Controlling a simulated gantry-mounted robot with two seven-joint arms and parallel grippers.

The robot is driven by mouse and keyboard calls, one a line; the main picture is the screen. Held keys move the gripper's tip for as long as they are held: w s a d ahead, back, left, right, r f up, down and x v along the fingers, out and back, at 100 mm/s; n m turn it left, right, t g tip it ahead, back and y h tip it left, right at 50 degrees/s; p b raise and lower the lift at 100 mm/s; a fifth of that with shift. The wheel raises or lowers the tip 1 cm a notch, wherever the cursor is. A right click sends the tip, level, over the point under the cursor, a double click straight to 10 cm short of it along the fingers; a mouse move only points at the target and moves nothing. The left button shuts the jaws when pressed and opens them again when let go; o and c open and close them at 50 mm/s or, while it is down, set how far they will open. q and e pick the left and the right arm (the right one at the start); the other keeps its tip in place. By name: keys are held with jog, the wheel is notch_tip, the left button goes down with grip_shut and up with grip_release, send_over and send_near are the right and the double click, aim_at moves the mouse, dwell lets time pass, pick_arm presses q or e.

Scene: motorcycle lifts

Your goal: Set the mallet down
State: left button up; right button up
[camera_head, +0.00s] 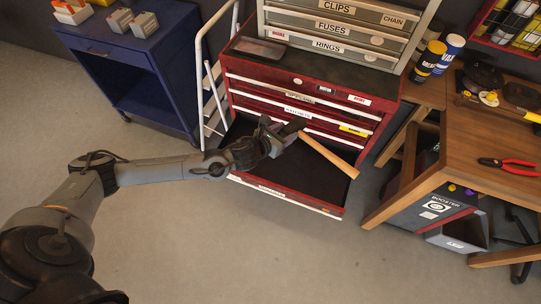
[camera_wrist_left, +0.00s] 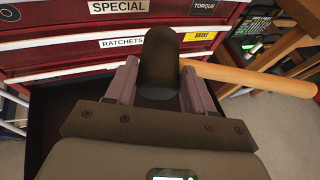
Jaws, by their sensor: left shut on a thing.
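The mallet has a dark head and a pale wooden handle (camera_head: 330,156). My left gripper (camera_head: 283,134) is shut on the mallet by its dark head, over the open bottom drawer (camera_head: 285,192) of the red tool chest. In the left wrist view the mallet's head (camera_wrist_left: 158,62) sits between the two fingers, and the handle (camera_wrist_left: 250,78) runs off to the right. In the head view the handle slants down to the right above the dark drawer floor. The exact gap between mallet and drawer cannot be told. My right gripper is not in view.
The red chest (camera_head: 305,83) has closed labelled drawers above the open one. A wooden workbench (camera_head: 470,150) with red pliers (camera_head: 508,163) stands at right, a BOOSTER box (camera_head: 430,209) below it. A blue cart (camera_head: 130,50) stands at left. The front floor is clear.

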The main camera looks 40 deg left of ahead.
pick_arm(q)
jog(key=w+a+f+b, duration=0.1)
jog(key=a+f+b, duration=1.35)
jog(key=a, duration=0.55)
jog(key=f+b, duration=0.1)
jog(key=f, duration=0.4)
jog(key=f+b, duration=0.1)
jog(key=f, duration=0.4)
jog(key=f+b, duration=0.2)
jog(key=f, duration=0.3)
jog(key=shift+w+d, duration=0.15)
jog(key=shift+w, duration=0.1)
jog(key=w+d+b, duration=0.1)
jog(key=w+d, duration=0.4)
jog(key=shift+w+d+r+b, duration=0.2)
jog(key=shift+w+d+b, duration=0.05)
jog(key=shift+d+b, duration=0.1)
jog(key=shift+w+d, duration=0.4)
jog(key=shift+w, duration=0.15)
jog(key=shift+w+d+b, duration=0.8)
jog(key=shift+w+d, duration=0.4)
jog(key=shift+w+f+b, duration=0.1)
jog(key=shift+f+b, duration=0.3)
jog(key=shift+f, duration=0.15)
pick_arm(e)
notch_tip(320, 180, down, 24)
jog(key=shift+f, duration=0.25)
